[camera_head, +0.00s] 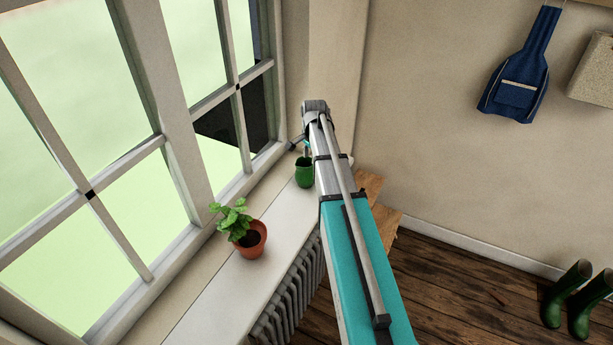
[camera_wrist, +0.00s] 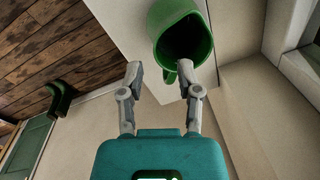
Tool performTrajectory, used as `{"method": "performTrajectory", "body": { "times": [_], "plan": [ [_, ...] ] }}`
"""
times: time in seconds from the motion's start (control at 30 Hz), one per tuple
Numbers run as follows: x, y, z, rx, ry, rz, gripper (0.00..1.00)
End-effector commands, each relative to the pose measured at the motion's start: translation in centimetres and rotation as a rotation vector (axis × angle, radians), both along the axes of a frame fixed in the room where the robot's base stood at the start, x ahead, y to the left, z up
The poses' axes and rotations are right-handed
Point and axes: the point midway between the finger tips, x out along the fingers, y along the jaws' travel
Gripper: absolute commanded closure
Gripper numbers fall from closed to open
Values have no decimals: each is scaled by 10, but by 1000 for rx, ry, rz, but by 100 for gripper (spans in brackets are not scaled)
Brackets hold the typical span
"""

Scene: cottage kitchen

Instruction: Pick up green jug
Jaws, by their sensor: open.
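The green jug (camera_head: 304,173) stands on the white windowsill (camera_head: 283,215), near its far end, partly hidden by my arm. In the wrist view the green jug (camera_wrist: 202,42) is at the top, with its dark opening and a small handle showing. My gripper (camera_wrist: 160,76) is open and empty, with its two fingers spread. The jug lies just past the fingertips, slightly to the right of their middle. The handle shows close to the right fingertip; I cannot tell whether they touch. In the head view my arm mostly hides the gripper.
A potted plant (camera_head: 249,240) stands nearer on the sill, beside the window (camera_head: 90,194). A radiator (camera_head: 290,300) is below the sill, and a wooden surface (camera_head: 385,220) is right of my arm. Green boots (camera_head: 567,297) stand on the floor at right. A blue apron (camera_head: 518,75) hangs on the wall.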

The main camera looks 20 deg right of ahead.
Motion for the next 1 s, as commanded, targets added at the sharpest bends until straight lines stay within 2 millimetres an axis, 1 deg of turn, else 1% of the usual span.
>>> {"method": "performTrajectory", "body": {
  "times": [0.37,0.57,1.0],
  "plan": [
    [0,0,-3,0,0,1,55],
    [0,-1,-14,0,0,1,55],
    [1,-2,-47,0,0,2,55]
  ]
}}
